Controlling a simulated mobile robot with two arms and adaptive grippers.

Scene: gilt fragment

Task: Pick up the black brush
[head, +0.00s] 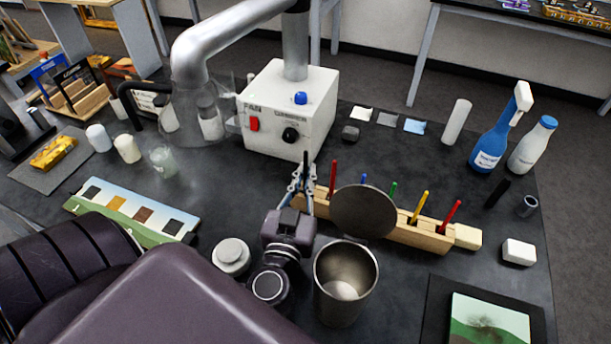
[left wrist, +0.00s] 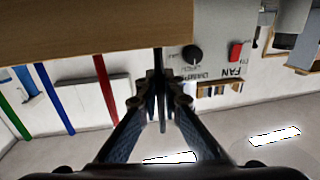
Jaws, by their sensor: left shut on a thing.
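The black brush (head: 306,160) stands upright at the left end of the wooden brush rack (head: 432,241). My left gripper (head: 302,183) is shut on its shaft. In the left wrist view the black brush (left wrist: 158,62) runs between the closed fingertips (left wrist: 160,95) and up to the edge of the wooden rack (left wrist: 90,30). Its lower end is hidden in the head view, so I cannot tell whether it is still seated in the rack. My right gripper is not in view.
Red, blue, green and yellow brushes stand in the rack. A round lid or disc (head: 363,212) and an open metal pot (head: 345,302) are close on the right. The white fan box (head: 285,112) stands behind. A jar (head: 231,256) is left of my wrist.

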